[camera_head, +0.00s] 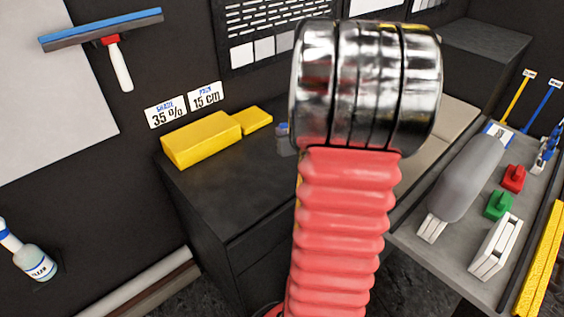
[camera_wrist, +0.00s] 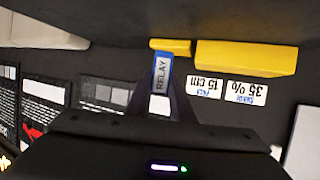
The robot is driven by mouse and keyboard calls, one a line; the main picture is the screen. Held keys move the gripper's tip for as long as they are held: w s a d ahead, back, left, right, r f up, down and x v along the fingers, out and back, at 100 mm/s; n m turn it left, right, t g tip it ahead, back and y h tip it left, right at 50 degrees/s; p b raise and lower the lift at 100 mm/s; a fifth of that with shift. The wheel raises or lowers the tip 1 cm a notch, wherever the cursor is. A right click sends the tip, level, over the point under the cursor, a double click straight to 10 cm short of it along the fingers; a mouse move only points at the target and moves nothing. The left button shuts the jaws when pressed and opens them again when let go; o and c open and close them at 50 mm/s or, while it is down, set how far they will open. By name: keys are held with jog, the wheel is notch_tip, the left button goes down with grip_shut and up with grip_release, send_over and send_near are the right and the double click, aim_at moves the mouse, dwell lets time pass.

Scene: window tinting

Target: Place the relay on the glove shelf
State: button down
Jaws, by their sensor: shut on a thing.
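The relay (camera_wrist: 161,73) is a small block with a blue edge and a pale label reading RELAY. In the wrist view it stands between the dark fingers of my gripper (camera_wrist: 163,88), which is shut on it. In the head view my arm hides the gripper; a small grey-blue piece (camera_head: 283,137) shows beside the arm, and I cannot tell whether it is the relay. No shelf is marked as the glove shelf, so I cannot tell which surface it is.
A large yellow block (camera_head: 202,139) and a smaller one (camera_head: 253,120) lie on the dark cabinet (camera_head: 225,195) by the wall. Signs (camera_head: 166,111) hang above. At right, a grey tray (camera_head: 440,252) holds a grey tool (camera_head: 470,175), red and green pieces and a white piece.

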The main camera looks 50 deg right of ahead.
jog(key=shift+f, duration=2.65)
jog(key=shift+f, duration=2.05)
jog(key=shift+f, duration=0.1)
jog(key=c, duration=1.5)
grip_release()
jog(key=shift+c, duration=0.2)
